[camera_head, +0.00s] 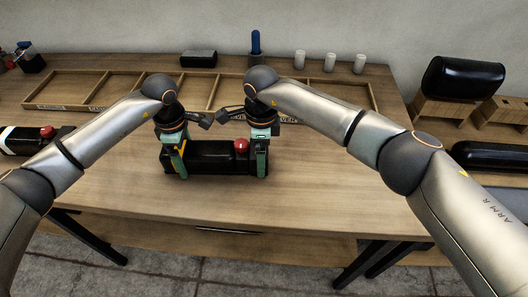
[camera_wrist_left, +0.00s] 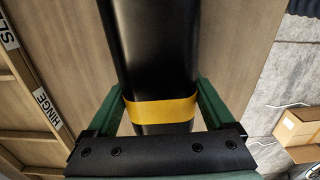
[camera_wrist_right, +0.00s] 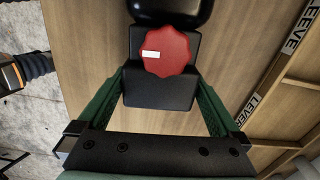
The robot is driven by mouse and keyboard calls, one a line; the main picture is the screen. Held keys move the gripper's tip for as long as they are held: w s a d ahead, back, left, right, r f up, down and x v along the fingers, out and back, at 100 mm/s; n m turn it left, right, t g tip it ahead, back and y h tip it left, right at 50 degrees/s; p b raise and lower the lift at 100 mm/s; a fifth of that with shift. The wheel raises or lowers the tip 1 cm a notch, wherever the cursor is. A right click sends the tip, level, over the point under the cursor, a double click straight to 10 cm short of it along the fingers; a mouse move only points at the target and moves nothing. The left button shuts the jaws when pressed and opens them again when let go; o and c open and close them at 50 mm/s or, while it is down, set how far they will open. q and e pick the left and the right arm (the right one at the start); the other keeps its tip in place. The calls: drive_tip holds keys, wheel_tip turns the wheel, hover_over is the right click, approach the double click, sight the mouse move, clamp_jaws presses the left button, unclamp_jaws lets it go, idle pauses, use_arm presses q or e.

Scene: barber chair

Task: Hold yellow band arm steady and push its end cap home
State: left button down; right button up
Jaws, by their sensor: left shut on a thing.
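The black arm (camera_head: 208,157) with a yellow band lies lengthwise on the wooden table. My left gripper (camera_head: 176,164) is shut on its left end, across the yellow band (camera_wrist_left: 162,110). The black end block (camera_wrist_right: 160,87) with a red knob (camera_wrist_right: 166,54) is at the arm's right end; the knob also shows in the head view (camera_head: 241,146). My right gripper (camera_head: 261,163) has one finger on each side of this block. I cannot tell whether its fingers press on the block. The seam between block and arm is not clear.
A wooden divided tray (camera_head: 135,84) with labels lies behind the arm. Another black arm with a red knob (camera_head: 47,132) lies at the left. White cups (camera_head: 330,62) and a blue-handled tool (camera_head: 255,42) stand at the back. The table front (camera_head: 300,205) is clear.

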use_arm(q)
drive_tip(key=shift+a, duration=0.1)
use_arm(e)
drive_tip(key=shift+d, duration=0.15)
drive_tip(key=shift+w+r, duration=0.1)
drive_tip(key=shift+r, duration=0.2)
use_arm(q)
drive_tip(key=shift+a, duration=0.1)
use_arm(e)
wheel_tip(320, 180, up, 11)
drive_tip(key=shift+r, duration=0.2)
use_arm(q)
unclamp_jaws()
drive_tip(key=shift+r, duration=0.15)
